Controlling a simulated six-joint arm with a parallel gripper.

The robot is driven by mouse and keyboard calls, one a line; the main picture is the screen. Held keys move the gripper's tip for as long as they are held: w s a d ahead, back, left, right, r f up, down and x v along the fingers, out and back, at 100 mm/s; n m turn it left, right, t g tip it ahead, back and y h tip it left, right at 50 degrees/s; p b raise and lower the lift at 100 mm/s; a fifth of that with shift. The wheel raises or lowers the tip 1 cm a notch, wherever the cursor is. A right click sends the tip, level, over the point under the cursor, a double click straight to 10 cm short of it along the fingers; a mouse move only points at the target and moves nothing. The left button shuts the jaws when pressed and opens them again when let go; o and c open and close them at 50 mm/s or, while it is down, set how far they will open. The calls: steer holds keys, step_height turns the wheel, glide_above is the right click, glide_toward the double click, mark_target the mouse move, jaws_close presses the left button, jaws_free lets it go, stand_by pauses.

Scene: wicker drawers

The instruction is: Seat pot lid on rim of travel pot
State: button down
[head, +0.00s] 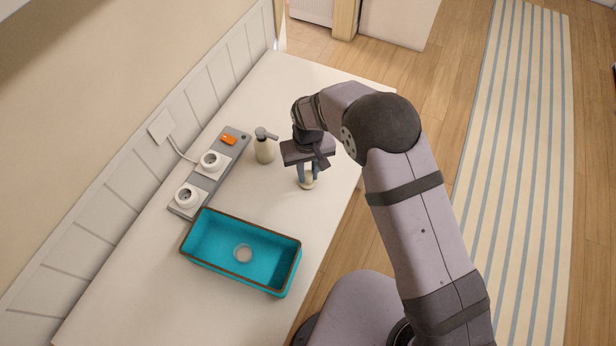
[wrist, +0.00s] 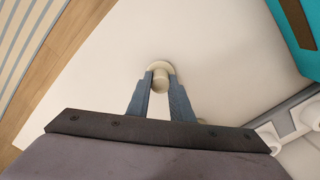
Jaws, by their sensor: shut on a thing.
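My gripper (wrist: 161,77) points down over the white worktop, with its two blue-grey fingers shut on the knob of a small cream piece, which looks like the pot lid (wrist: 160,65). In the head view the lid (head: 307,184) shows below my fingers, near the right edge of the worktop. I cannot tell whether it touches the surface. A small round pale thing, apparently the travel pot (head: 243,253), is inside the teal tray, near its middle. Its rim is too small to make out clearly.
The teal tray (head: 214,262) with brown rim stands at the front of the worktop (head: 137,290); part shows in the wrist view (wrist: 289,22). A cream pump bottle (head: 265,150) stands left of my gripper. A grey socket strip (head: 205,183) with plugs lies along the wall.

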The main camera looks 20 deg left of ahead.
mark_target(307, 173)
step_height(307, 173, up, 10)
steer(key=b, duration=0.2)
steer(key=shift+f+b, duration=0.1)
steer(key=shift+b, duration=0.3)
steer(key=s+a+r+n+p, duration=0.2)
steer(key=s+a+r+p, duration=0.15)
steer(key=s, duration=0.45)
steer(key=s+a+r+n+p, duration=0.25)
steer(key=s+a+p, duration=0.2)
steer(key=s, duration=0.35)
steer(key=s+d+f+n+p, duration=0.2)
steer(key=s+f+n+p, duration=0.1)
steer(key=s, duration=0.7)
steer(key=shift+s+d+f, duration=0.25)
steer(key=shift+f, duration=0.35)
